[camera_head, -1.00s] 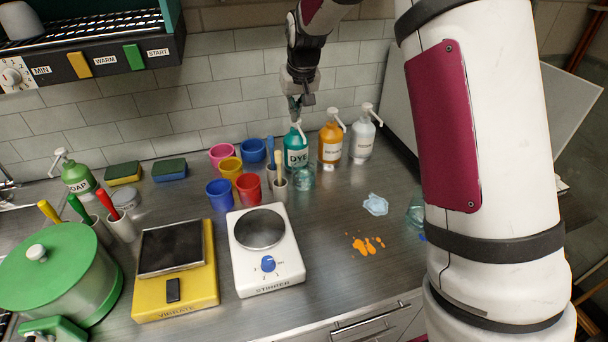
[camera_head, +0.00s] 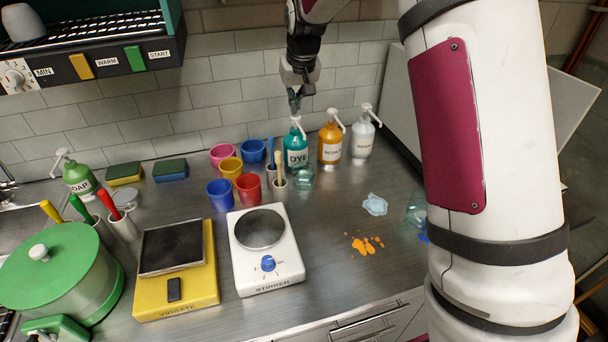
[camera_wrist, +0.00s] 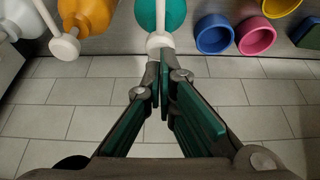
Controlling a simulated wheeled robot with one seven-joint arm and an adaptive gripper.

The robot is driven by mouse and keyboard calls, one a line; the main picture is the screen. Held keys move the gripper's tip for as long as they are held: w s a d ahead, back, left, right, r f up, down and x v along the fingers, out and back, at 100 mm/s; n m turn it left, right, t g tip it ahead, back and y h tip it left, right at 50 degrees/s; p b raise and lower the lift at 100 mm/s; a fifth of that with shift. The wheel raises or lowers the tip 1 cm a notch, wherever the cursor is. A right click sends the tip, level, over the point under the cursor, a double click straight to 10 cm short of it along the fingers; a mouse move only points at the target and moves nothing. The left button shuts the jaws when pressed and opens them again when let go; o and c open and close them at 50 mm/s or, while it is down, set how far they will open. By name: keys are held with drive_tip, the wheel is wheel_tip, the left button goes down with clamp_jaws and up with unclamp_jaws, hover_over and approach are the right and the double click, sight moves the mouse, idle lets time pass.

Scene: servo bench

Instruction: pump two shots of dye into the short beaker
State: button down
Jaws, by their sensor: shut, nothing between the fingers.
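The teal DYE bottle (camera_head: 296,154) stands upright at the back of the bench, with a white pump head (camera_head: 297,123). A small clear beaker (camera_head: 303,180) stands just in front of it. It looks teal-tinted, but I cannot tell whether liquid is inside. My gripper (camera_head: 294,108) is shut and empty, pointing down just above the dye pump head. In the wrist view, its fingertips (camera_wrist: 163,72) are close to the white pump head (camera_wrist: 159,42) on the teal bottle (camera_wrist: 172,14). The beaker does not show there.
An orange bottle (camera_head: 331,143) and a white pump bottle (camera_head: 363,138) stand to the right. Several coloured cups (camera_head: 220,194) and a tool holder (camera_head: 280,189) are left. A clear vessel (camera_head: 415,207) stands partly behind my arm. Orange spills (camera_head: 365,245) mark the open bench.

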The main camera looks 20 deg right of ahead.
idle(0.3)
wheel_tip(320, 180, up, 6)
drive_tip(key=shift+p, duration=0.4)
drive_tip(key=shift+r, duration=0.1)
idle(0.5)
drive_tip(key=s+r, duration=0.5)
drive_tip(key=s, duration=0.6)
drive_tip(key=s+r, duration=0.5)
drive_tip(key=s, duration=0.6)
drive_tip(key=s+f, duration=0.2)
drive_tip(key=s, duration=0.8)
drive_tip(key=s+f, duration=0.3)
drive_tip(key=s, duration=0.8)
drive_tip(key=shift+f+t, duration=0.2)
drive_tip(key=shift+t, duration=0.1)
